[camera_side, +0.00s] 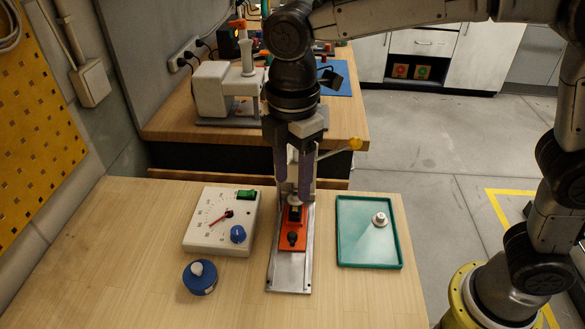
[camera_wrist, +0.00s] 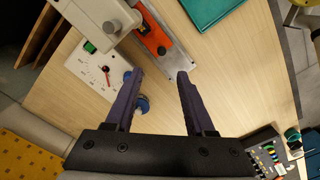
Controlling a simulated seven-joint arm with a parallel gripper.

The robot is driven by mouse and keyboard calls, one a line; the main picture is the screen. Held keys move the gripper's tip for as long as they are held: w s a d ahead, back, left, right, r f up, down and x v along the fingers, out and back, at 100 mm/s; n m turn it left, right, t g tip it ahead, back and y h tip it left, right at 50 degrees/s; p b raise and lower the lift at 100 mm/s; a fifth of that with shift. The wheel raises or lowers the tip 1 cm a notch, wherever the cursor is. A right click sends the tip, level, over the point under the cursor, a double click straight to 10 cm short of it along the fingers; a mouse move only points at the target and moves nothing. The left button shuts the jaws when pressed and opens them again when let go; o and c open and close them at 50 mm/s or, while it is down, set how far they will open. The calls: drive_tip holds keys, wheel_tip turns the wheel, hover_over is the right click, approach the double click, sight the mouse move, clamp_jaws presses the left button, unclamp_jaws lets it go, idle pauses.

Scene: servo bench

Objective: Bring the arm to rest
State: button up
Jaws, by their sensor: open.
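My gripper (camera_side: 293,188) hangs pointing down over the metal rail (camera_side: 288,273) in the side view, its two purple fingers apart with nothing seen held between them. In the wrist view the open gripper (camera_wrist: 159,75) has its fingertips over the table by the near end of the rail (camera_wrist: 176,62). An orange fixture (camera_side: 291,241) with a black knob sits on the rail. It also shows in the wrist view (camera_wrist: 153,40), ahead of the fingers. The side view cannot tell how high the fingertips are above the fixture.
A lever press with a yellow knob (camera_side: 355,144) stands behind my gripper. A white dial box (camera_side: 205,240) and a blue round piece (camera_side: 199,281) lie left. A green tray (camera_side: 345,250) with a small metal part (camera_side: 380,219) lies right. The front table area (camera_side: 340,300) is clear.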

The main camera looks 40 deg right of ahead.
drive_tip(key=shift+r, duration=0.65)
drive_tip(key=shift+d, duration=0.1)
drive_tip(key=s+d+r+m+t, duration=0.2)
drive_tip(key=s+d+r+m, duration=0.15)
drive_tip(key=d, duration=0.45)
drive_tip(key=s+d+r+m+t, duration=0.1)
drive_tip(key=s+d+r+m, duration=0.2)
drive_tip(key=d, duration=0.4)
drive_tip(key=s+d+f+m+t, duration=0.2)
drive_tip(key=s+d+f+m, duration=0.4)
drive_tip(key=s+m, duration=0.4)
drive_tip(key=shift+s+d+f+m+t, duration=0.25)
drive_tip(key=shift+s+f+m+t, duration=0.05)
drive_tip(key=shift+f+m, duration=0.45)
